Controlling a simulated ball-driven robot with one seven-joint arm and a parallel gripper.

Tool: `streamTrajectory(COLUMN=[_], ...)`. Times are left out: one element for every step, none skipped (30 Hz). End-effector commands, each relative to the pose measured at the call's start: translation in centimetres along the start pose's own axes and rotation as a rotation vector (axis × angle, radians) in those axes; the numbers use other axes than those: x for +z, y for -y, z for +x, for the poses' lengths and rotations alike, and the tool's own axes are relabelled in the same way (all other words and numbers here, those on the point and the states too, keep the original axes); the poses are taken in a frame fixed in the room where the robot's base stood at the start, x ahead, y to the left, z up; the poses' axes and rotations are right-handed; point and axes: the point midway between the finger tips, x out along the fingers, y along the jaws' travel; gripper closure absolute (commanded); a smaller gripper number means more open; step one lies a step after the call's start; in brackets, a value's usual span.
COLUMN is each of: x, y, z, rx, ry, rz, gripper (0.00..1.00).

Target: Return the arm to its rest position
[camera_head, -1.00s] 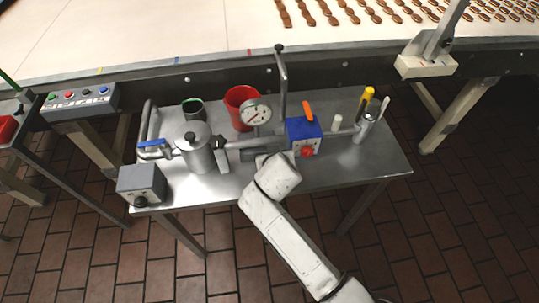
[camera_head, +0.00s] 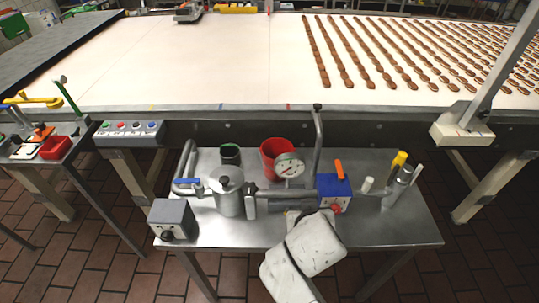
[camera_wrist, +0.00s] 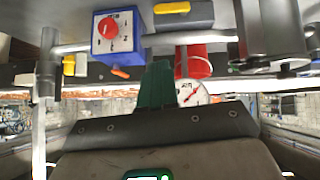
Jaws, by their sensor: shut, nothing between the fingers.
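My white arm (camera_head: 303,252) reaches up from the bottom of the head view to the front edge of the steel table, right of the middle. Its end covers part of that edge. My gripper shows in the wrist view as dark green fingers (camera_wrist: 157,86), together and empty. In that view, the blue box (camera_wrist: 118,34) with its red knob is beyond and left of the fingers. The red cup (camera_wrist: 193,62) and the dial gauge (camera_wrist: 191,93) are to their right. In the head view my fingers are hidden or too small to tell.
The steel table (camera_head: 395,226) carries a lidded metal pot (camera_head: 228,193), a grey box (camera_head: 172,220), the blue box (camera_head: 333,192), pipes and a yellow-handled tool (camera_head: 398,160). Behind runs a white conveyor (camera_head: 215,62) with rows of brown biscuits. Tiled floor is open in front.

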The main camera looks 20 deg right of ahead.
Motion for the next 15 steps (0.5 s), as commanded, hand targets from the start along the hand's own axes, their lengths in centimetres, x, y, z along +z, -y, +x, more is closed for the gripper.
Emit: streamTrajectory(x=[0.0,0.0,0.0,0.1,0.2,0.7,1.2,2.0,3.3,4.5,5.9,8.0,9.6,11.2,13.3], y=[0.0,0.0,0.0,0.0,-0.2,-0.5,-1.0,-1.5,-2.5,-3.4,-4.3,-5.5,-6.6,-7.5,-8.7], z=[0.0,0.0,0.0,0.0,0.0,0.1,0.1,0.2,0.2,0.2,0.1,-0.1,-0.5,-0.8,-1.5], rx=[0.000,0.000,0.000,0.000,0.001,0.003,0.004,0.006,0.008,0.008,0.006,0.001,-0.005,-0.013,-0.026], ry=[0.000,0.000,0.000,0.002,0.006,0.018,0.033,0.054,0.090,0.123,0.161,0.217,0.261,0.307,0.365], rz=[0.000,0.000,0.000,0.000,-0.001,-0.003,-0.006,-0.010,-0.018,-0.026,-0.035,-0.049,-0.060,-0.072,-0.087], gripper=[1.00,1.00,1.00,1.00,1.00,1.00,1.00,1.00,1.00,1.00,1.00,1.00,1.00,1.00,1.00])
